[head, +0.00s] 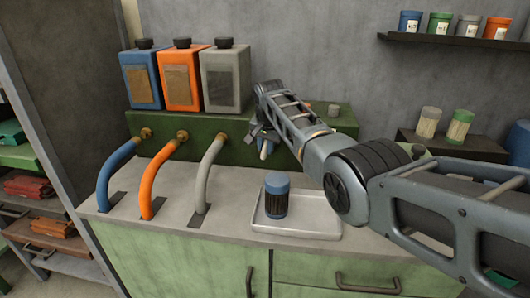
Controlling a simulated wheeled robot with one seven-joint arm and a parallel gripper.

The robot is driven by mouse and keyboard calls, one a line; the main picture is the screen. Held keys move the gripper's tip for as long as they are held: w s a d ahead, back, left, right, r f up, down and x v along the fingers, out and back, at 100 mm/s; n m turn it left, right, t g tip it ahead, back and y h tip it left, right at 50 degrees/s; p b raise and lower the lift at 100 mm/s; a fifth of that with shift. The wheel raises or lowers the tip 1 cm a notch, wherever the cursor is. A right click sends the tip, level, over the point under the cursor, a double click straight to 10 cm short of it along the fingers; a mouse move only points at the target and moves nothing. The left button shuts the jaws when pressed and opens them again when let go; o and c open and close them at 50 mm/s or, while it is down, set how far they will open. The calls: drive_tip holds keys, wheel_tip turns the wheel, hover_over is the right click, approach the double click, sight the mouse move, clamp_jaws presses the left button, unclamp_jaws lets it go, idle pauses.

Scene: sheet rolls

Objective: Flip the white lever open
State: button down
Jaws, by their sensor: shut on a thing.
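My gripper (262,134) is at the front of the green block (205,134), small and partly hidden by my own arm. It is shut on a small pale piece, the white lever (269,149), of which only a little shows. A bit of blue (261,145) shows beside it. Whether the lever is up or down cannot be told from here. A dark jar with a blue top (276,194) stands upright on a pale tray (318,229) below the gripper, apart from it.
Blue, orange and grey canisters (226,78) stand on the green block. Blue, orange and grey curved pipes (205,175) run from it to the counter (228,220), left of the tray. Cups stand on a dark shelf (450,41) at upper right. Two tubs (428,122) stand on a box at right.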

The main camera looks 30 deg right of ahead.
drive_tip(key=shift+a+f+g+h+b, duration=0.15)
drive_tip(key=shift+f+g+h+b, duration=0.15)
drive_tip(key=shift+g+h+b, duration=0.75)
drive_tip(key=shift+t+b, duration=0.25)
drive_tip(key=shift+b, duration=0.1)
drive_tip(key=c, duration=1.1)
unclamp_jaws()
drive_tip(key=shift+w+r, duration=0.1)
drive_tip(key=shift+o, duration=0.2)
drive_tip(key=shift+r, duration=0.1)
drive_tip(key=shift+w+p+v, duration=0.2)
drive_tip(key=shift+p+v, duration=0.1)
drive_tip(key=shift+v, duration=0.6)
drive_tip(key=v, duration=0.6)
drive_tip(key=shift+s, duration=0.2)
